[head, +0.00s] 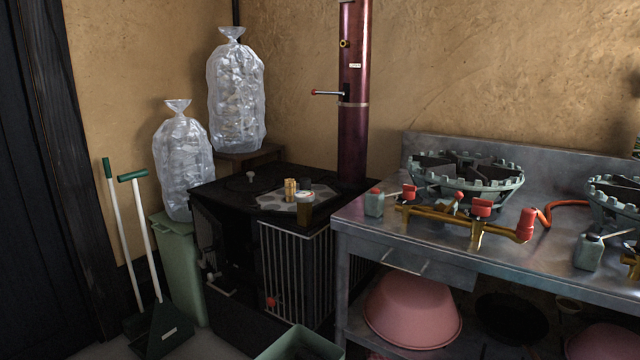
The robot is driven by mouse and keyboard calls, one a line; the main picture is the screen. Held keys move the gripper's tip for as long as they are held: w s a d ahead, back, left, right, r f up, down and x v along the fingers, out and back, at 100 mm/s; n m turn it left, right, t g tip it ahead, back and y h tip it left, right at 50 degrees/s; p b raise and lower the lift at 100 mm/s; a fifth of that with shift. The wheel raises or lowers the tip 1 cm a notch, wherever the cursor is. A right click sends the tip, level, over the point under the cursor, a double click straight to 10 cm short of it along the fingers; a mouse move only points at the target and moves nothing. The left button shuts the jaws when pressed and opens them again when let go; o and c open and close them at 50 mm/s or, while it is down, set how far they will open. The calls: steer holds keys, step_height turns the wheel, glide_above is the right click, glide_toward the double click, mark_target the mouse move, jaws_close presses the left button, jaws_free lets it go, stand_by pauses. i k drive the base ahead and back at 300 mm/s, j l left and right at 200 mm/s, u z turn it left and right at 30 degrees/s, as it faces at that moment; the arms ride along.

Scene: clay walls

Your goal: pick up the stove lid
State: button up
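The black stove (225,198) stands in the corner, left of the metal counter. A dark, flat round lid (240,184) with a small pale knob (250,176) lies on the left part of the stove top. Its dark edge is hard to make out against the black top. My gripper is not in view, and nothing is seen touching the lid.
A grey plate (325,194) with small jars (304,206) sits right of the lid. A maroon flue pipe (353,120) with a lever rises behind. Plastic bags (236,95) stand behind and left. A green bin (298,344) is on the floor in front.

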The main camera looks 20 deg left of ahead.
mark_target(251, 183)
steer(key=i+j, duration=0.1)
steer(key=j, duration=1.15)
steer(key=i+j, duration=0.15)
steer(key=j, duration=1.05)
steer(key=i+j, duration=0.15)
steer(key=j, duration=0.5)
